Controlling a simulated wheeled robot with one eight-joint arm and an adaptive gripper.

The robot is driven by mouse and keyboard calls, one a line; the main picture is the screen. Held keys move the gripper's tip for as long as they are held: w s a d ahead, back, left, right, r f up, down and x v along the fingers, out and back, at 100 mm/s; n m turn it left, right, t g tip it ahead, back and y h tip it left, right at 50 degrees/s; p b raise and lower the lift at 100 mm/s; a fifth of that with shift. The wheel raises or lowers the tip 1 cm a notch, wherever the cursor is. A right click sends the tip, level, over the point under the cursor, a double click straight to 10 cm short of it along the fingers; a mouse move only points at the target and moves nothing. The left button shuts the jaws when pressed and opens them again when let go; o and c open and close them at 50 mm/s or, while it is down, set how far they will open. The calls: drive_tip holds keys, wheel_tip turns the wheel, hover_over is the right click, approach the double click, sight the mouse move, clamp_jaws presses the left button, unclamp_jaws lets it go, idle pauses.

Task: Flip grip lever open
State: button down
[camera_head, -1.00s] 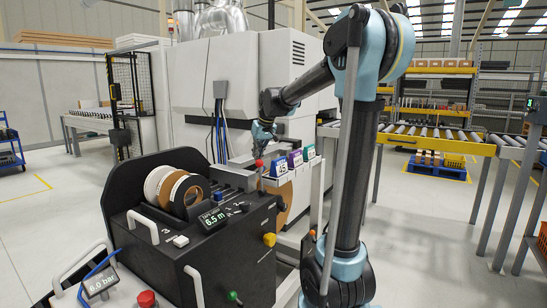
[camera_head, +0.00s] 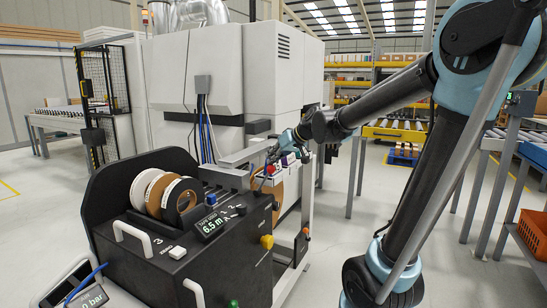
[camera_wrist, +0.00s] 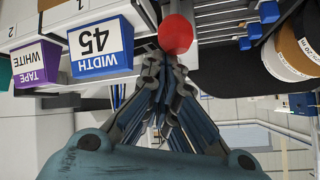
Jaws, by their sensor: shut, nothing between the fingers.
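A red ball knob (camera_wrist: 175,34) shows in the wrist view, just beyond my fingertips. It looks like the end of a lever; the shaft is mostly hidden. My gripper (camera_wrist: 163,63) is shut and empty, with its tips close to or touching the ball's lower left side; I cannot tell which. In the head view my gripper (camera_head: 274,157) reaches down to the back right end of the black machine (camera_head: 190,245), where the red knob (camera_head: 271,169) is small and partly covered. How far the lever is turned cannot be made out.
Tape rolls (camera_head: 162,195) and a 6.5 m display (camera_head: 210,224) stand left of my gripper. A blue WIDTH 45 label (camera_wrist: 100,43) sits beside the knob. A yellow knob (camera_head: 267,242) is on the machine's side. A large white machine (camera_head: 220,80) stands behind.

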drive_tip(key=shift+s+d+f, duration=0.15)
drive_tip(key=shift+d, duration=0.15)
drive_tip(key=shift+s+d, duration=0.1)
idle(0.3)
